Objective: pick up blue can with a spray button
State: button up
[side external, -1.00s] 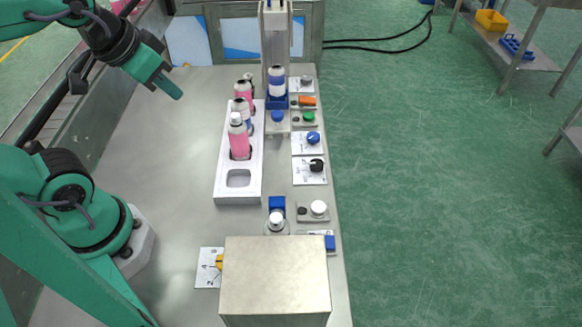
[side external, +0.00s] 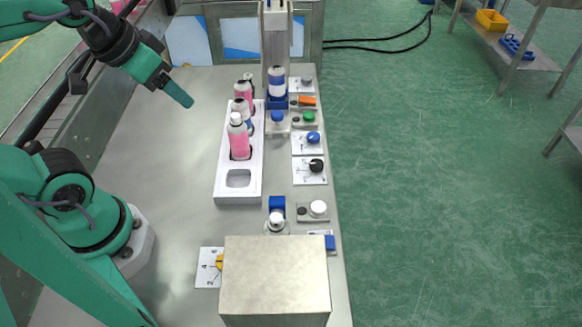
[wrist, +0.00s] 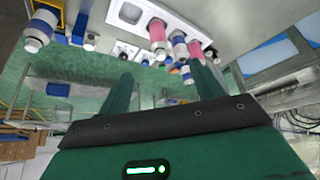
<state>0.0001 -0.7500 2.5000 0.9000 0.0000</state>
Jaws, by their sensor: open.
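A white rack (side external: 238,196) holds a row of cans. The front can (side external: 239,145) is pink with a white top. Just behind it stands a can with blue on its body (side external: 249,126), partly hidden by the pink one; this blue can (wrist: 180,48) also shows between pink cans in the wrist view. Another blue-and-white can (side external: 276,83) stands in the tall press. Which blue can bears a spray button is too small to tell. My gripper (side external: 180,95) is open and empty, raised in the air to the left of the rack; its two fingers (wrist: 163,88) show apart in the wrist view.
The tall press (side external: 277,30) rises at the back of the bench. Panels with knobs (side external: 313,138) line the right edge. A metal box (side external: 275,280) stands at the front. The bench (side external: 165,165) left of the rack is clear. One rack slot is empty at the front.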

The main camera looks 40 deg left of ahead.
aim_at(277, 218)
jog(key=d+f+n+g, duration=0.1)
jog(key=d+f+n, duration=0.2)
jog(key=d, duration=0.5)
jog(key=d+f+n+g, duration=0.2)
jog(key=d+f+n, duration=0.1)
jog(key=d, duration=0.5)
jog(key=d+f+n+g, duration=0.2)
jog(key=d+f+n, duration=0.1)
jog(key=d, duration=0.5)
jog(key=shift+w+d+f+n, duration=0.35)
jog(key=shift+f+n, duration=0.05)
jog(key=shift+n, duration=0.5)
jog(key=shift+s+d+f+g, duration=0.25)
jog(key=shift+d+f+g, duration=0.05)
jog(key=shift+d, duration=0.2)
jog(key=shift+a+f, duration=0.15)
jog(key=shift+f, duration=3.75)
jog(key=c, duration=1.2)
